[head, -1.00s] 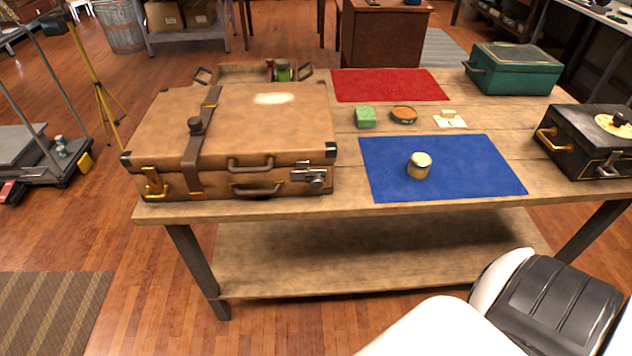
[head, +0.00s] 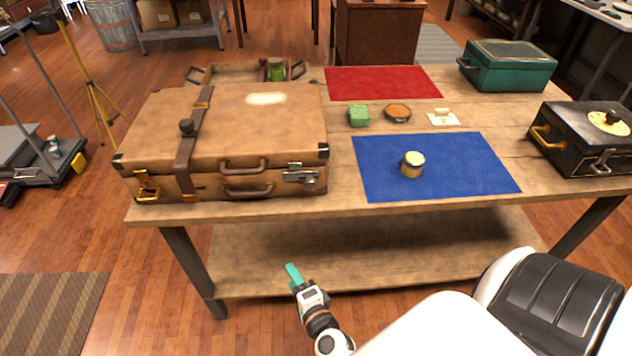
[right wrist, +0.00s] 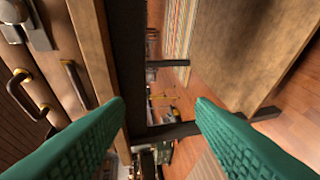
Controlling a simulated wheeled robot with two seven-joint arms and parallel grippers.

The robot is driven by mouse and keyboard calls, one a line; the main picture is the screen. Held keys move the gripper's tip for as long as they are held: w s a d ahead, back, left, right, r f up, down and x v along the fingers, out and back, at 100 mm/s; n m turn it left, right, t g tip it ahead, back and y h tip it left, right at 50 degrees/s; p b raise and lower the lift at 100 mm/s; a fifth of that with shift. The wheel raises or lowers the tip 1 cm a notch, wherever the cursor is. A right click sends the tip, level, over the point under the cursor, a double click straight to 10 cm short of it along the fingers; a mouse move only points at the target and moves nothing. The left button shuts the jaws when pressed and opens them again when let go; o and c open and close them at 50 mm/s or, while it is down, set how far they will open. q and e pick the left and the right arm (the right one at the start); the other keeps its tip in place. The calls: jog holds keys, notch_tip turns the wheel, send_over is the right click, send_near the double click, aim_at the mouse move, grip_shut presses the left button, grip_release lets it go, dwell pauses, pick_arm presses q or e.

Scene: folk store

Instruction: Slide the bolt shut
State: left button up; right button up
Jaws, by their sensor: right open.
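A silver bolt (head: 305,177) is on the front right of the closed brown suitcase (head: 232,124), below the lid seam. What looks like its grey knob and plate shows at the upper left of the right wrist view (right wrist: 22,18). Whether the bolt is slid or not is too small to tell. My right gripper (head: 293,275) has teal fingers and is in front of the table, below the suitcase and apart from it. In the right wrist view its fingers (right wrist: 160,112) are spread with nothing between them. My left gripper is out of view.
The wooden table (head: 335,200) has a front edge between my right gripper and the suitcase, with a lower shelf (head: 400,240) beneath. A small jar (head: 412,165) stands on a blue mat (head: 465,170) right of the suitcase. A black case (head: 575,150) sits at the far right.

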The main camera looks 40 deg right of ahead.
aim_at(310, 186)
jog(key=d+r+m+t+h, duration=0.1)
jog(key=d+r+m+h, duration=0.25)
jog(key=r+m, duration=0.35)
jog(key=d+r+m+h, duration=0.2)
jog(key=d+r+m, duration=0.25)
jog(key=r, duration=0.45)
jog(key=shift+m, duration=0.25)
jog(key=x, duration=0.3)
jog(key=p+x, duration=0.1)
jog(key=x, duration=0.3)
jog(key=p+x, duration=0.1)
jog(key=x, duration=0.3)
jog(key=shift+w+a+r, duration=0.1)
jog(key=shift+w+a, duration=0.1)
jog(key=shift+w, duration=0.15)
jog(key=shift+a, duration=0.1)
grip_shut()
